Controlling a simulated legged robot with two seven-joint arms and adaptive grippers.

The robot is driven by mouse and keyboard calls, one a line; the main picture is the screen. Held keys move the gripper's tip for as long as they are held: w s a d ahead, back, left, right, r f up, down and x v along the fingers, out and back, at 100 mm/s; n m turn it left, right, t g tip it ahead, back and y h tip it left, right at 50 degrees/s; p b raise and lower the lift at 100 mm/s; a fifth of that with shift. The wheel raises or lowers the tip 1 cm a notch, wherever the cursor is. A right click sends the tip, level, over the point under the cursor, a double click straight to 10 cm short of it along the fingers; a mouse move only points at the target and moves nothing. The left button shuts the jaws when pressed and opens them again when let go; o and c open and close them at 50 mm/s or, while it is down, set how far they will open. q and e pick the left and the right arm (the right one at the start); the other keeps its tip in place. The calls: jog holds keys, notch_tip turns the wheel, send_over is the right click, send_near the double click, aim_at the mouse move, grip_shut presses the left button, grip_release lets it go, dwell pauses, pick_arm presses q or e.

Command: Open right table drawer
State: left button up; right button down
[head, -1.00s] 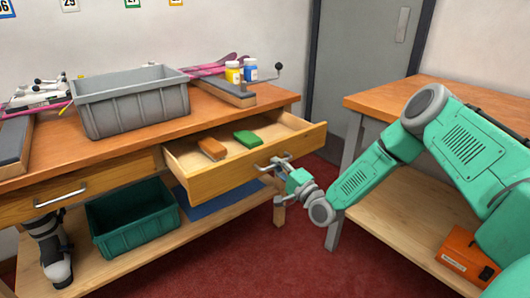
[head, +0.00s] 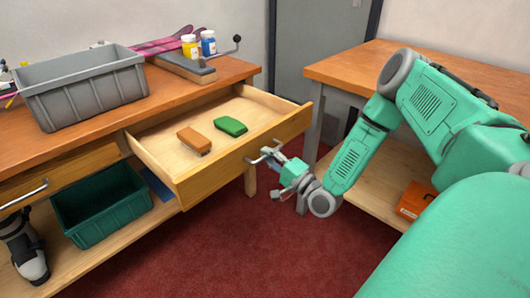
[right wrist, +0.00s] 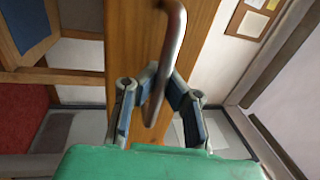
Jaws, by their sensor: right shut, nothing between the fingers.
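The right table drawer (head: 222,177) is pulled well out of the wooden bench in the head view, its inside showing. Its metal bar handle (head: 256,159) is on the drawer front. My right gripper (head: 272,159) is at this handle, shut with nothing held between its fingertips. In the right wrist view the gripper (right wrist: 158,82) has its fingers around the lower part of the handle (right wrist: 174,40), close to the wooden front. Exact contact is hard to tell.
An orange-brown block (head: 194,139) and a green block (head: 230,126) lie in the drawer. A grey bin (head: 85,95) stands on the bench, a green bin (head: 105,215) on the shelf below. Another table (head: 345,68) stands at right. Red floor (head: 230,250) lies open in front.

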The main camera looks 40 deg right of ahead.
jog(key=shift+s+d+f, duration=0.1)
jog(key=shift+d+f, duration=0.05)
jog(key=shift+f, duration=0.15)
jog(key=c, duration=1.8)
grip_release()
jog(key=shift+o, duration=1)
jog(key=shift+d, duration=0.2)
jog(key=shift+s, duration=0.15)
jog(key=a+v, duration=0.1)
jog(key=v, duration=1)
jog(key=shift+s+d+f, duration=0.15)
jog(key=shift+s+d, duration=0.1)
jog(key=shift+d, duration=0.2)
